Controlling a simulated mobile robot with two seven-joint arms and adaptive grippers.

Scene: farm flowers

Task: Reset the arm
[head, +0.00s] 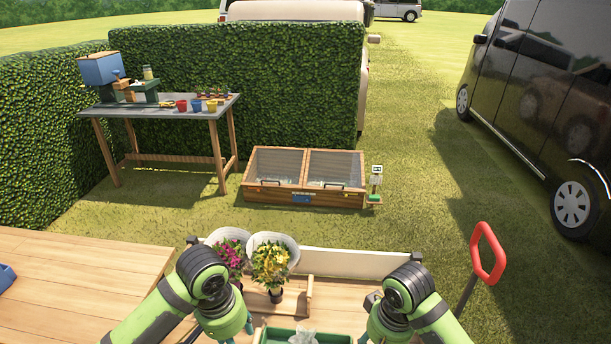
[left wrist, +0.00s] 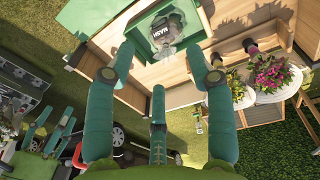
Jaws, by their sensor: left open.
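My left gripper (head: 228,325) is low in the head view, its arm coming in from the left. In the left wrist view the left gripper (left wrist: 163,65) has its teal fingers spread wide with nothing between them. Beyond its fingertips is a green tray (left wrist: 124,24) holding a clear bag with a dark printed label (left wrist: 162,33). My right arm (head: 408,300) comes in from the lower right of the head view; its fingers are mostly hidden or cut off by the bottom edge. The green tray (head: 268,335) also shows between the arms.
Pink flowers (head: 230,252) and yellow flowers (head: 270,262) in pale wraps stand in a wooden holder (head: 308,295). A red handle (head: 488,252) rises at right. A wooden table (head: 90,280) is left. A cold frame (head: 305,180) and potting bench (head: 165,110) stand farther off.

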